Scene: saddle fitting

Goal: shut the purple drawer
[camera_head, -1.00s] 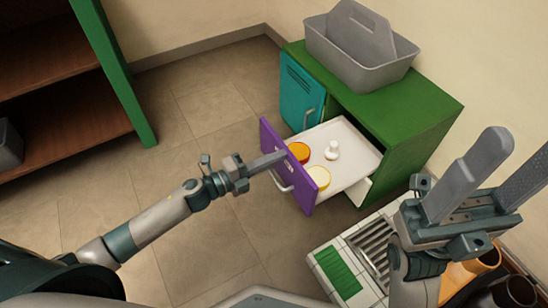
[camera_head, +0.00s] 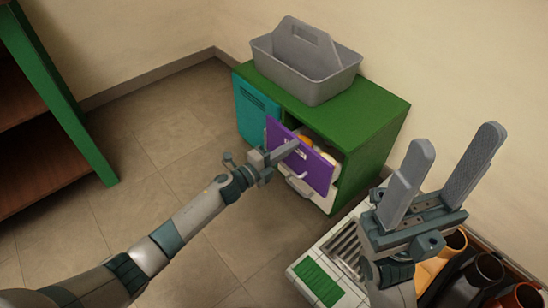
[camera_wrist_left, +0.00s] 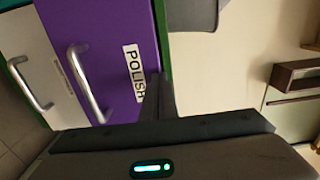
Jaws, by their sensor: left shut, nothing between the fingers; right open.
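The purple drawer (camera_head: 318,174) sits in the green cabinet (camera_head: 366,118) and stands partly out, with orange and pale items showing behind its front. In the left wrist view the purple front (camera_wrist_left: 88,30) has a metal handle (camera_wrist_left: 86,82) and a label reading POLISH (camera_wrist_left: 133,74). My left gripper (camera_head: 291,147) is shut and empty, its tips at the purple front near the upper edge; it also shows in the left wrist view (camera_wrist_left: 158,95), covering the label's end. Whether the tips touch cannot be told for certain. My right gripper (camera_head: 455,147) is open and empty, right of the cabinet.
A grey caddy (camera_head: 308,78) stands on the cabinet. A teal door (camera_head: 258,108) is left of the drawer, and a white drawer (camera_head: 322,200) is below it.

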